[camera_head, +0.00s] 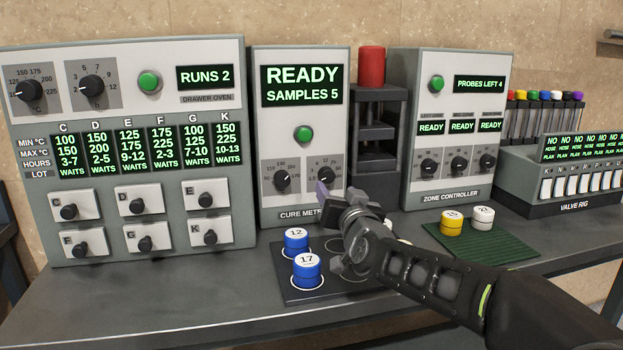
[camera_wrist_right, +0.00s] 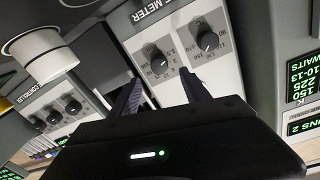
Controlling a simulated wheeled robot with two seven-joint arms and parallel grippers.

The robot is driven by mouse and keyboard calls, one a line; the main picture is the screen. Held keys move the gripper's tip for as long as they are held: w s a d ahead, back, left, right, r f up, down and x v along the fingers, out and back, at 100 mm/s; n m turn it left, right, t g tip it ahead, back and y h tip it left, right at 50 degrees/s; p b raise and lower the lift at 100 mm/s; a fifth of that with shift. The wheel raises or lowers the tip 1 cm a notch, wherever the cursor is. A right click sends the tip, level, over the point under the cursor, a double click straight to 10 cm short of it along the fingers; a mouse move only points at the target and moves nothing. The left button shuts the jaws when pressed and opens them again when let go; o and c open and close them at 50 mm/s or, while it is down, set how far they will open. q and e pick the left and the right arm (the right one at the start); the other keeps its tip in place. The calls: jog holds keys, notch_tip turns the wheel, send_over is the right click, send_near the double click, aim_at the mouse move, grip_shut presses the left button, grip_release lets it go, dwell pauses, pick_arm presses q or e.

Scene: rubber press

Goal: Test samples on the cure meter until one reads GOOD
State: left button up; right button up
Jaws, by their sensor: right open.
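The cure meter (camera_head: 298,95) stands at the centre of the bench. Its display reads READY, SAMPLES 5, with a green button (camera_head: 303,134) and two black knobs below. My right gripper (camera_head: 335,197) is open and empty before the right-hand knob, partly covering the meter's lower front. In the right wrist view its two fingers (camera_wrist_right: 160,92) point at the meter's knobs (camera_wrist_right: 207,38); contact cannot be told. Blue samples 12 (camera_head: 296,239) and 17 (camera_head: 307,270) sit on a dark mat (camera_head: 300,295). My forearm hides part of this mat. My left gripper is not in view.
The drawer oven (camera_head: 120,115) stands left, the zone controller (camera_head: 457,110) right, and a press with a red top (camera_head: 371,68) between. A yellow piece (camera_head: 452,226) and a white piece (camera_head: 483,218) sit on a green mat (camera_head: 500,252). The valve rig (camera_head: 570,208) is far right.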

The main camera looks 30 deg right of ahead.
aim_at(328, 177)
jog(key=shift+n, duration=0.4)
jog(key=shift+w+d, duration=0.1)
jog(key=x, duration=0.7)
jog(key=shift+w+d, duration=0.1)
jog(key=shift+w, duration=0.15)
grip_shut()
dwell(0.4)
